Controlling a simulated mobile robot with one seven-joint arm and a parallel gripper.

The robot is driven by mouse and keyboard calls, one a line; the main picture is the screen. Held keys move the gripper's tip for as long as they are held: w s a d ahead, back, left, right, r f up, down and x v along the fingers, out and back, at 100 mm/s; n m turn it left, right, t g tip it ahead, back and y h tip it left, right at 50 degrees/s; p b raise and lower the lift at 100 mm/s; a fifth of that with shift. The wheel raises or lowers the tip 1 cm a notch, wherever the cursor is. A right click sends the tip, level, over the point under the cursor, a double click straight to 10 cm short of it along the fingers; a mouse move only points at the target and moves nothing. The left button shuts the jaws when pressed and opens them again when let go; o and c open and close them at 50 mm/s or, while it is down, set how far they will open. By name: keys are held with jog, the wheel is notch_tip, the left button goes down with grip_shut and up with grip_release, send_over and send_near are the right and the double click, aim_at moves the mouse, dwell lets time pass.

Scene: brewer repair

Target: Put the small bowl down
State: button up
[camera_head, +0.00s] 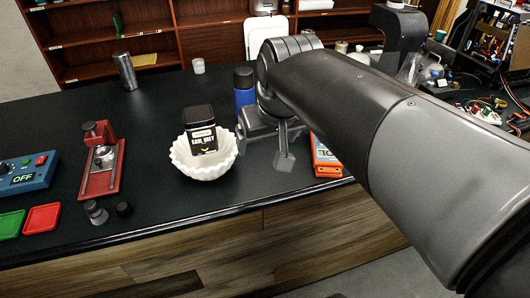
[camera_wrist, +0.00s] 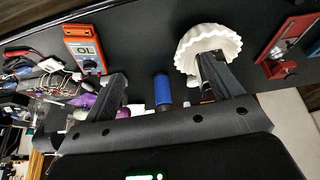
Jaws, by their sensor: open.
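The small white bowl (camera_head: 190,172) with a fluted rim stands upright on the dark counter near its front edge. A black tin labelled Earl Grey (camera_head: 201,130) sits in it and sticks up above the rim. My gripper (camera_head: 263,148) is just right of the bowl, open, with nothing seen between its fingers. In the wrist view the bowl (camera_wrist: 190,50) shows at the top, partly behind one finger of my open gripper (camera_wrist: 162,70). Whether that finger touches the bowl I cannot tell. The tin is not clear in that view.
A blue bottle (camera_head: 244,88) stands behind my gripper, and an orange multimeter (camera_head: 326,160) lies right of it. A red stand (camera_head: 102,168), a blue box (camera_head: 28,175) and two trays are on the left.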

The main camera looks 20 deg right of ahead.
jog(key=s+f, duration=0.6)
jog(key=s, duration=0.1)
jog(key=shift+s+d+m+t, duration=0.2)
jog(key=shift+d+m+t, duration=0.1)
jog(key=shift+t, duration=0.1)
dwell(0.7)
